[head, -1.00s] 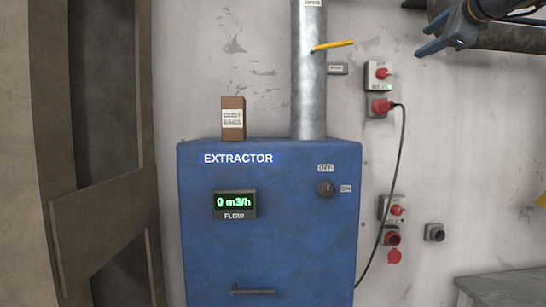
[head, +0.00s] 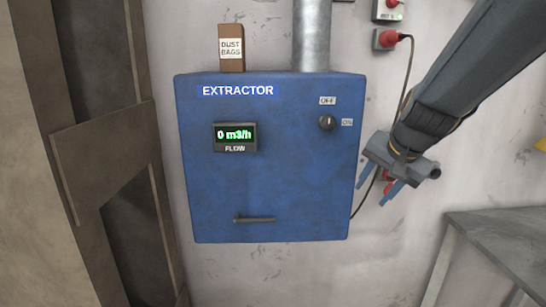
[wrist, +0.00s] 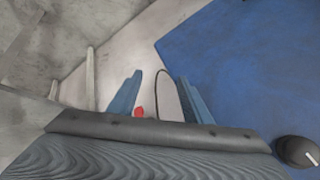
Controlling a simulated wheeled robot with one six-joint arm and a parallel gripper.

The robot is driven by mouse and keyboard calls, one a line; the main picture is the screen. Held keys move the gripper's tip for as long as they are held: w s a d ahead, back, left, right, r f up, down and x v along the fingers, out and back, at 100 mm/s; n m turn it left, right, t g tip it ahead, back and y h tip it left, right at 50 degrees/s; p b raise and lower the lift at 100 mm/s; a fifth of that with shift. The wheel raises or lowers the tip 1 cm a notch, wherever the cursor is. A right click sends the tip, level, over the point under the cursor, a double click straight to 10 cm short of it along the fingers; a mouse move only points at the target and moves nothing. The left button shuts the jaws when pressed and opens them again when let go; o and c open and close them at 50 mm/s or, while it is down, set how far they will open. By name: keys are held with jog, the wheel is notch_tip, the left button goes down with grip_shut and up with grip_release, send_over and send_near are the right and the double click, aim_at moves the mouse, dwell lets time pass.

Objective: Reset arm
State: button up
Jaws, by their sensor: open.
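My gripper (head: 379,188) is at the right of the head view, in front of the wall beside the extractor's right side. It points down and to the left, and its blue fingers are apart with nothing between them. In the wrist view my gripper (wrist: 157,90) also shows its two fingers spread, with the dark cable and a small red part seen beyond and between them. My arm comes in from the upper right.
The blue extractor (head: 285,185) has a knob (head: 327,123) and a display (head: 235,136) reading 0 m3/h. A dust bags box (head: 231,48) stands on top beside a pipe (head: 311,35). A red plug (head: 388,39) is in a wall socket. A grey table (head: 500,222) is at lower right.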

jog(key=s+a+f+n+g, duration=0.45)
jog(key=s+f+n, duration=0.35)
jog(key=s+f, duration=0.7)
notch_tip(320, 180, down, 11)
jog(key=s+g+b, duration=0.1)
jog(key=b, duration=0.9)
jog(key=shift+a+h, duration=0.35)
jog(key=shift+h, duration=0.05)
jog(key=shift+f, duration=0.1)
